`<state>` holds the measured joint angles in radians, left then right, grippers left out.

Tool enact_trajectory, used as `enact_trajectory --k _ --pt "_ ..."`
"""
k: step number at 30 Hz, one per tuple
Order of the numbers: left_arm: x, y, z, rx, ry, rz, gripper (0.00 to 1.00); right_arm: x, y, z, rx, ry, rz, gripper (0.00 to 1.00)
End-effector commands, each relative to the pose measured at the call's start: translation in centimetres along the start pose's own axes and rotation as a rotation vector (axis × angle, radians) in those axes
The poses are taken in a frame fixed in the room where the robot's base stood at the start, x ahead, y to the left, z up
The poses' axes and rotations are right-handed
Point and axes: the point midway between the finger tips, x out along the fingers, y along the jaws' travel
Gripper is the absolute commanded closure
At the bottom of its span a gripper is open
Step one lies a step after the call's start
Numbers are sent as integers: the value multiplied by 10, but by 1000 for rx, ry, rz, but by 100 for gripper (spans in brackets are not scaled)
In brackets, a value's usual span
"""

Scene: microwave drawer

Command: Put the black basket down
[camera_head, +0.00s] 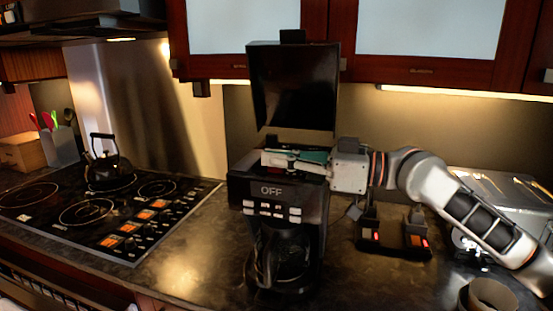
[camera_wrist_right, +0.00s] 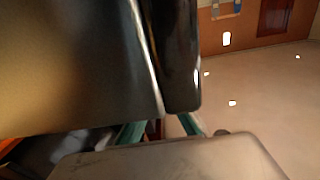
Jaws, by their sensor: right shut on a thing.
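The black coffee maker (camera_head: 240,195) stands on the counter with its lid (camera_head: 293,88) raised upright. My right gripper (camera_head: 282,160) reaches in from the right, over the machine's open top and below the raised lid. Its teal-lined fingers are shut on the black basket, which is mostly hidden by the gripper and the dark machine top; I cannot tell its exact outline. In the right wrist view the fingers (camera_wrist_right: 160,128) show partly behind my gripper housing, and a large dark glossy surface fills the upper left. My left gripper is not in view.
A cooktop (camera_head: 100,210) with a black kettle (camera_head: 108,170) lies to the left. A small black device with red lights (camera_head: 393,237) and a metallic appliance (camera_head: 505,190) stand to the right. A round cup (camera_head: 488,295) is at the bottom right. Counter is clear left of the coffee maker.

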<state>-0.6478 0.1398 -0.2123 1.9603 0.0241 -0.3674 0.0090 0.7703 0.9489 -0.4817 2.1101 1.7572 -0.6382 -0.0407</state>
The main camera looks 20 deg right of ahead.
Motion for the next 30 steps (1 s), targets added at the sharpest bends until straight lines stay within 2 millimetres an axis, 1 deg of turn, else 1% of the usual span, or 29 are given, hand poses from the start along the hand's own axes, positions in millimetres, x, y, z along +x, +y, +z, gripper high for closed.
enact_trajectory --k 2,4,5,14,17,20,23,27,30 --pt "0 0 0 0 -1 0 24 0 0 -1 -1 1 0 100" --pt "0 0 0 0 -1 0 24 0 0 -1 0 1 -1 84" --pt "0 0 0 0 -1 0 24 0 0 -1 0 1 -1 78" --pt "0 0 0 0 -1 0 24 0 0 -1 1 0 -1 78" --pt "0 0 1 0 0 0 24 -3 0 0 1 0 0 78" --pt "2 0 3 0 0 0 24 -12 1 1 1 -1 2 78" --pt "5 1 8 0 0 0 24 -27 1 3 1 -4 3 78" --pt "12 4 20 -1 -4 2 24 -56 1 6 3 -6 4 78" --pt "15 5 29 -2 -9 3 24 -74 2 6 5 -4 3 78"
